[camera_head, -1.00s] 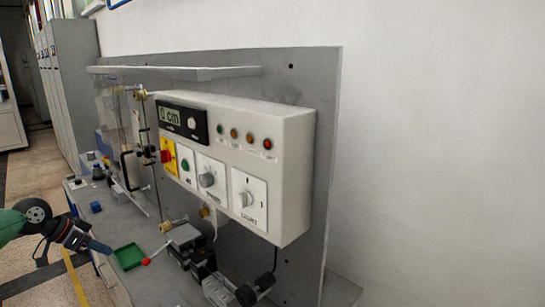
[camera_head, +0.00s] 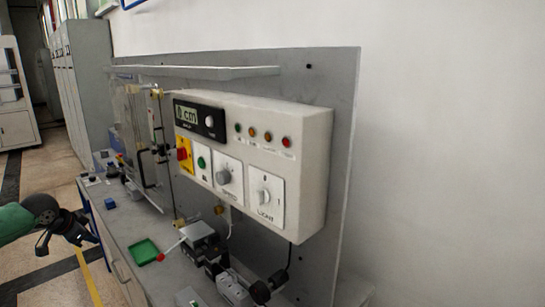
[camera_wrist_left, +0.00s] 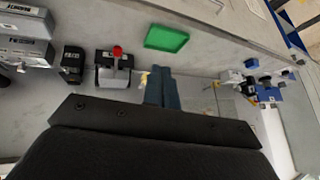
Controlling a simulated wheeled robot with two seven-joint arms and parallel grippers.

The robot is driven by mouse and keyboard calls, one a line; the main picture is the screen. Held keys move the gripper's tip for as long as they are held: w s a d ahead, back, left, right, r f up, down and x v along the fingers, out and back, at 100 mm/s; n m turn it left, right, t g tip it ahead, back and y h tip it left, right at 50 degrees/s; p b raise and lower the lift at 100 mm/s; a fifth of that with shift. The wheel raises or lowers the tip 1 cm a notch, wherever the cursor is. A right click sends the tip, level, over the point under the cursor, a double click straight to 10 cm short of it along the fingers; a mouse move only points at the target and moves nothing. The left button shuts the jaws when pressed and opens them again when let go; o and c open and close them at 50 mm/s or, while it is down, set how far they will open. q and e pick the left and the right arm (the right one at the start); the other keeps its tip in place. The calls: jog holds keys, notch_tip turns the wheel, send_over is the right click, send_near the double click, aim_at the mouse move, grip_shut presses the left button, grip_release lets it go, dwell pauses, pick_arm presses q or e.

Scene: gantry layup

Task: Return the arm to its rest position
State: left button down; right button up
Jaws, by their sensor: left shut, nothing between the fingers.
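My left arm comes in from the left edge of the head view. Its gripper (camera_head: 92,238) is outside the bench's front edge, to the left of the green tray (camera_head: 144,251), and touches nothing. In the left wrist view the blue fingers (camera_wrist_left: 162,88) are together with nothing between them. The green tray (camera_wrist_left: 167,38) lies beyond them in that view and looks empty. My right gripper is in neither view.
A control box (camera_head: 255,165) with a display, lamps and knobs is mounted on the grey back panel (camera_head: 345,130). A lever with a red knob (camera_head: 161,257) and grey blocks (camera_head: 203,243) stand on the bench. The floor left of the bench is open.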

pick_arm(q)
jog(key=w+a+f+t+y, duration=0.1)
jog(key=w+f+y, duration=0.1)
jog(key=f, duration=0.7)
jog(key=w+a+f+y, duration=0.2)
jog(key=f, duration=0.8)
jog(key=s+d+f+n, duration=0.1)
jog(key=s+d+f, duration=0.25)
jog(key=f, duration=0.45)
jog(key=s+d+f+g, duration=0.1)
jog(key=s+d+f, duration=0.25)
jog(key=f, duration=0.55)
jog(key=s+d+f+n, duration=0.1)
jog(key=s+d+f, duration=0.1)
jog(key=d+f, duration=0.45)
jog(key=s+d+f+g+h, duration=0.1)
jog(key=s+d+f+g, duration=0.2)
jog(key=s+d+f, duration=1.5)
jog(key=s+d+f+n+g+h, duration=0.1)
jog(key=s+d+f, duration=0.3)
jog(key=s+d, duration=0.3)
jog(key=s+d+f+n+g+h, duration=0.1)
jog(key=s+d+f, duration=0.3)
jog(key=s+d, duration=0.3)
jog(key=shift+s+d+f, duration=0.15)
jog(key=shift+s+f, duration=0.1)
jog(key=shift+s, duration=2.2)
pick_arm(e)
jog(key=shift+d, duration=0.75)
